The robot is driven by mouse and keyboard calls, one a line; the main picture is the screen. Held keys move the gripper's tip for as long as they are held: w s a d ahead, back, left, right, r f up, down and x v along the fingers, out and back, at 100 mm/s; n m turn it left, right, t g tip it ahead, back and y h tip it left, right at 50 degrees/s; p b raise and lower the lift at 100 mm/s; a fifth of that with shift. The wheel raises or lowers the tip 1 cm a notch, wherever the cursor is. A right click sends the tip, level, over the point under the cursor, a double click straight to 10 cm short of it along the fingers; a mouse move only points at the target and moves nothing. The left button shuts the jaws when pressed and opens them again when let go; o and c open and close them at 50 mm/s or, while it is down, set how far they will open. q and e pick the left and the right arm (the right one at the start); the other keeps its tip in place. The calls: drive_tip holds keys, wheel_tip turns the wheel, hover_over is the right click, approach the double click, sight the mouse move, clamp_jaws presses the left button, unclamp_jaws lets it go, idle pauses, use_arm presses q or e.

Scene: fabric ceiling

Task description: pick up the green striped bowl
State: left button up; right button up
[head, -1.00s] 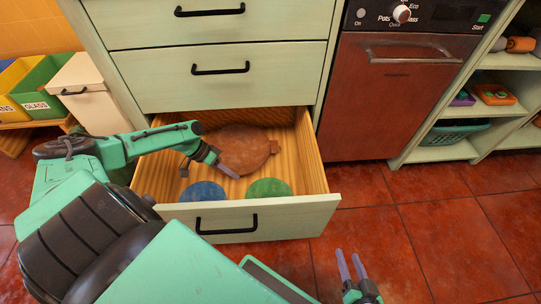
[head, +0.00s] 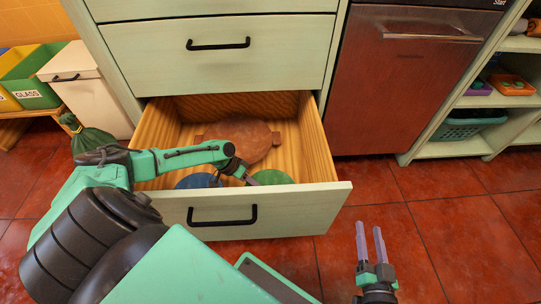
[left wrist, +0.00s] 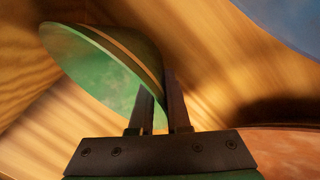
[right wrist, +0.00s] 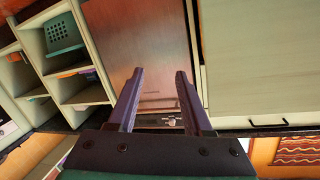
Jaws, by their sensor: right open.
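The green striped bowl (head: 270,177) is in the open drawer, near its front, partly hidden by my left gripper and the drawer front. In the left wrist view the bowl (left wrist: 95,65) shows its green inside and a tan stripe on its dark outside. My left gripper (head: 246,178) is down in the drawer at the bowl's left. In the left wrist view its fingers (left wrist: 160,100) are close together, one on each side of the bowl's wall, shut on it. My right gripper (head: 370,228) is open and empty above the floor; it also shows in the right wrist view (right wrist: 158,85).
A blue bowl (head: 194,181) sits left of the green one, with a brown round board (head: 247,142) behind them. The drawer front (head: 310,209) and walls surround them. A dishwasher (head: 410,100) and shelves stand right. The red floor is clear at right.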

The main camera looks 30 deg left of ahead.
use_arm(q)
drive_tip(key=shift+w+d+f, duration=0.1)
drive_tip(key=shift+d+f, duration=0.15)
drive_tip(key=shift+f, duration=0.15)
clamp_jaws()
use_arm(e)
drive_tip(key=shift+t, duration=0.8)
drive_tip(key=shift+w+d+r, duration=0.1)
drive_tip(key=shift+w+r, duration=0.35)
drive_tip(key=shift+r, duration=0.35)
drive_tip(key=shift+w+r, duration=0.5)
drive_tip(key=shift+r, duration=0.25)
drive_tip(key=shift+w+d+r, duration=0.1)
drive_tip(key=shift+w+r, duration=0.35)
drive_tip(key=shift+r, duration=0.35)
use_arm(q)
drive_tip(key=shift+r, duration=0.1)
